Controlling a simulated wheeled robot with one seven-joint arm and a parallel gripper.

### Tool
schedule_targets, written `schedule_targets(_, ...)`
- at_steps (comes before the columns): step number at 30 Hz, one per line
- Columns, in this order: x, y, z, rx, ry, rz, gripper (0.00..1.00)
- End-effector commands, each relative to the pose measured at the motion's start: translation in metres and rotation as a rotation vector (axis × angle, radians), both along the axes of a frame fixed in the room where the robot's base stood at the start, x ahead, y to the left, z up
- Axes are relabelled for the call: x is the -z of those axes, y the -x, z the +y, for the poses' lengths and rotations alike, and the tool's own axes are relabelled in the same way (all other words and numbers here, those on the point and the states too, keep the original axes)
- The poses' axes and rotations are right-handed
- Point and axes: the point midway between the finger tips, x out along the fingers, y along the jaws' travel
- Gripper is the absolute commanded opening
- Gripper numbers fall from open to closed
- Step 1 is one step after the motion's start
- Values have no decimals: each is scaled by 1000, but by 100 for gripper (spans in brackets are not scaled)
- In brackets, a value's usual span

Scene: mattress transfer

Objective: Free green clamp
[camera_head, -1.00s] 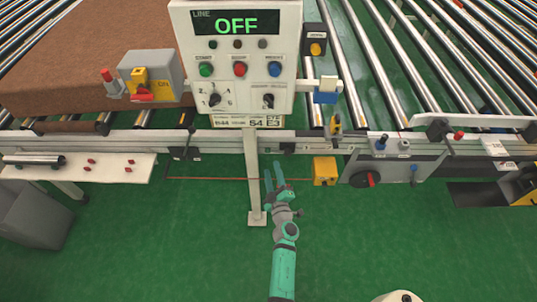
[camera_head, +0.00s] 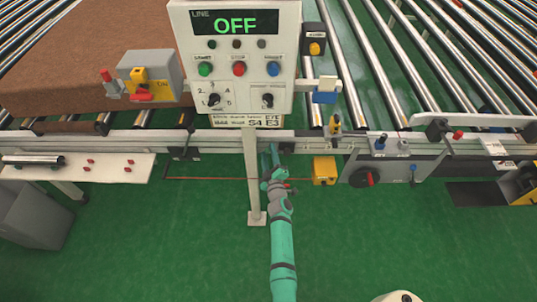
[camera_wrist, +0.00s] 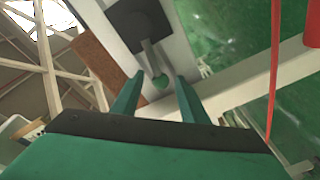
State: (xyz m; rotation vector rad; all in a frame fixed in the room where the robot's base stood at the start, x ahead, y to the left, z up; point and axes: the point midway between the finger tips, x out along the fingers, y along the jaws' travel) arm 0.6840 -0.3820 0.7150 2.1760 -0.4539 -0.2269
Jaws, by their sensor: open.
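In the head view my gripper (camera_head: 271,153) is at the conveyor's front rail, just right of the panel post. It hides the clamp's place there.
A control panel (camera_head: 290,103) reading OFF stands on a white post (camera_head: 252,180) close left of my gripper. A yellow box (camera_head: 324,170) is to the right. A brown mattress (camera_head: 90,60) lies on the rollers.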

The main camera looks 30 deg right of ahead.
Motion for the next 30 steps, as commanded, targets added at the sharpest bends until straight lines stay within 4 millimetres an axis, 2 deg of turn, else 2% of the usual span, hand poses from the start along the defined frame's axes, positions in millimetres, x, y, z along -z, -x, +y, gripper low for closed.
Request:
schedule_targets(2,0,0,1,-1,0,0,40)
schedule_targets(3,0,-1,1,-2,0,0,35)
schedule_targets(7,0,-1,2,-3,0,0,4)
schedule_targets(8,0,-1,2,-4,0,0,0)
schedule_targets(20,4,-2,3,-5,41,27,0)
schedule_targets(30,23,-1,2,-3,240,160,0)
